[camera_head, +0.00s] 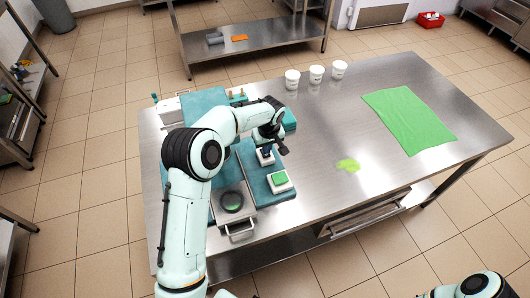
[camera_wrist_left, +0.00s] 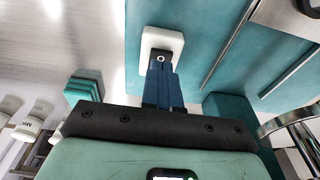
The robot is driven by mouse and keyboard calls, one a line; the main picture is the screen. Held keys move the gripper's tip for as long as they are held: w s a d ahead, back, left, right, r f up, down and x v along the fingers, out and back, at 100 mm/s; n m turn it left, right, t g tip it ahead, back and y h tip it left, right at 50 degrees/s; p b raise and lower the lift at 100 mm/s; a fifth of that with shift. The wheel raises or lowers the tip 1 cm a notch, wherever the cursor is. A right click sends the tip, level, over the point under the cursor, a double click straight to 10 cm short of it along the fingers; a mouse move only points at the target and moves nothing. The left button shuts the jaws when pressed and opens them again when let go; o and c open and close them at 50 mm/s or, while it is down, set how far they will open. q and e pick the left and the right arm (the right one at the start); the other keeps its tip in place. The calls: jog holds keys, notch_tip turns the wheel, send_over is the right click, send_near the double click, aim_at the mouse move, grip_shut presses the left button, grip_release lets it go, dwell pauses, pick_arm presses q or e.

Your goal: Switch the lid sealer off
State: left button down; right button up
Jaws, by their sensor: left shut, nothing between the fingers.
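The lid sealer (camera_head: 252,180) is a teal machine on the left part of the steel table, mostly behind my left arm. A white block with a dark top (camera_head: 264,160) sits on it, and a white base with a green button (camera_head: 279,179) is nearer the front. My left gripper (camera_head: 266,150) points down at the white block. In the left wrist view the shut, empty blue fingers (camera_wrist_left: 161,75) reach over the white block (camera_wrist_left: 163,42), whose dark part shows a small pale circle mark. I cannot tell whether the fingertips touch it. My right gripper is out of view.
Three white tubs (camera_head: 316,74) stand at the table's back edge. A drawer-like tray with a handle (camera_head: 237,216) is at the front left. The table's middle is mostly clear.

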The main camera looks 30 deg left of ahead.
pick_arm(q)
jog(key=shift+f+b, duration=0.3)
jog(key=shift+f, duration=0.6)
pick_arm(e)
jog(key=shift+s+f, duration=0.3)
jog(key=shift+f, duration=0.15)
pick_arm(q)
jog(key=shift+r, duration=0.1)
jog(key=shift+r+p, duration=1.25)
jog(key=shift+r, duration=2.25)
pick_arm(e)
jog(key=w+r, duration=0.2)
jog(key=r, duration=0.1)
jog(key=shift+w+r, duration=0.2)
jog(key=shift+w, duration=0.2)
pick_arm(q)
jog(key=shift+s+f, duration=0.1)
jog(key=shift+f, duration=0.05)
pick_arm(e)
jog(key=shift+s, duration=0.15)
